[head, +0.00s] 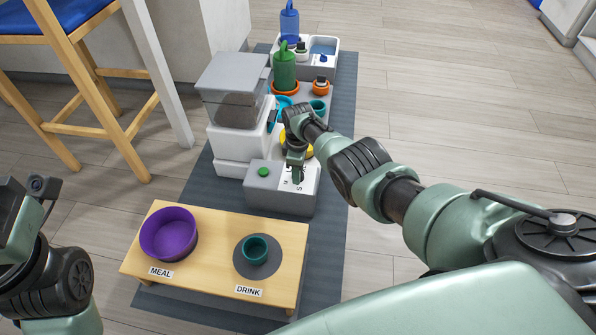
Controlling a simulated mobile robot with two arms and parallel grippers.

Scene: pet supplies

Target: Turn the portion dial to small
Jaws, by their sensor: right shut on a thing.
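The portion dial's housing is a grey box (264,201) at the front of the feeder, with a white panel (311,180) on its top marked with small letters; an S shows at the near side. A green round button (263,172) sits on the left of the same box. My right gripper (297,177) reaches down onto the panel and is shut on the dial, which its fingers mostly hide. I cannot read the dial's pointer. My left arm shows at the left edge, with its fingers out of view.
A wooden stand (210,272) in front holds a purple bowl (168,232) and a teal cup (256,249). The feeder (232,90) stands behind the box. A green watering can (285,72) and trays stand farther back on the grey mat (343,100). A stool (100,90) stands left.

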